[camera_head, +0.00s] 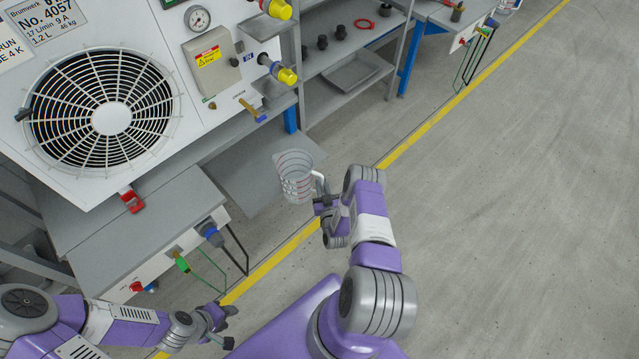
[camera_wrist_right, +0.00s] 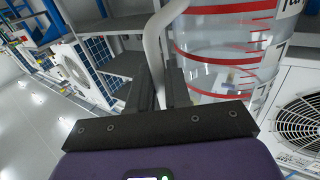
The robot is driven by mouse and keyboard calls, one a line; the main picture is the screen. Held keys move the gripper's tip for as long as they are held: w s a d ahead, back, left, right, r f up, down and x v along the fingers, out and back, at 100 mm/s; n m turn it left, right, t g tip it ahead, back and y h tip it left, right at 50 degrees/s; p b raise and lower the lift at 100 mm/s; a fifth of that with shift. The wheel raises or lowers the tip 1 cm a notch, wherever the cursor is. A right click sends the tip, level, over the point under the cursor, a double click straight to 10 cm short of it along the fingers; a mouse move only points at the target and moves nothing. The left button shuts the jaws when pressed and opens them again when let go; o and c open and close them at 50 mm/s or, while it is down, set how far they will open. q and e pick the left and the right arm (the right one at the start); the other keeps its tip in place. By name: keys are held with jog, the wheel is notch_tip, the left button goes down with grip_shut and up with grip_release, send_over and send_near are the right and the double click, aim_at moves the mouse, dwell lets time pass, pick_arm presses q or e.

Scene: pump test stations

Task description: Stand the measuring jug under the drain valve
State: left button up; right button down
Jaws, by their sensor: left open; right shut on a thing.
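The clear measuring jug (camera_head: 294,178) with red marks is upright in the head view, held above the grey floor beside the machine. My right gripper (camera_head: 322,200) is shut on its white handle at the jug's right side. In the right wrist view the jug (camera_wrist_right: 225,50) fills the upper right, and its handle runs between the fingers of my right gripper (camera_wrist_right: 163,88). A small brass valve (camera_head: 252,110), which looks like the drain valve, sticks out low on the machine's panel, up and left of the jug and apart from it. My left gripper (camera_head: 228,326) is open and empty at lower left.
The large white machine (camera_head: 190,135) with a round fan grille stands on a grey bench. A grey plate or low shelf (camera_head: 250,185) lies below the valve, behind the jug. Yellow-capped fittings (camera_head: 285,75) project from the panel. The floor (camera_head: 520,200) to the right is clear.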

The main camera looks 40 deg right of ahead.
aim_at(295, 168)
jog(key=w+b, duration=0.1)
jog(key=w, duration=0.2)
jog(key=w+f+b, duration=0.1)
jog(key=w+b, duration=0.1)
jog(key=w, duration=0.1)
jog(key=w+b, duration=0.2)
jog(key=w, duration=0.1)
jog(key=shift+a+f, duration=0.25)
jog(key=shift+a, duration=0.15)
jog(key=shift+w+a, duration=0.2)
jog(key=shift+w, duration=3)
jog(key=shift+f, duration=0.6)
jog(key=c, duration=1)
grip_release()
jog(key=shift+s, duration=0.1)
jog(key=p+v, duration=0.3)
jog(key=v, duration=0.3)
jog(key=shift+s+a, duration=0.3)
jog(key=shift+s, duration=0.05)
jog(key=shift+s+a, duration=0.1)
jog(key=shift+s, duration=0.2)
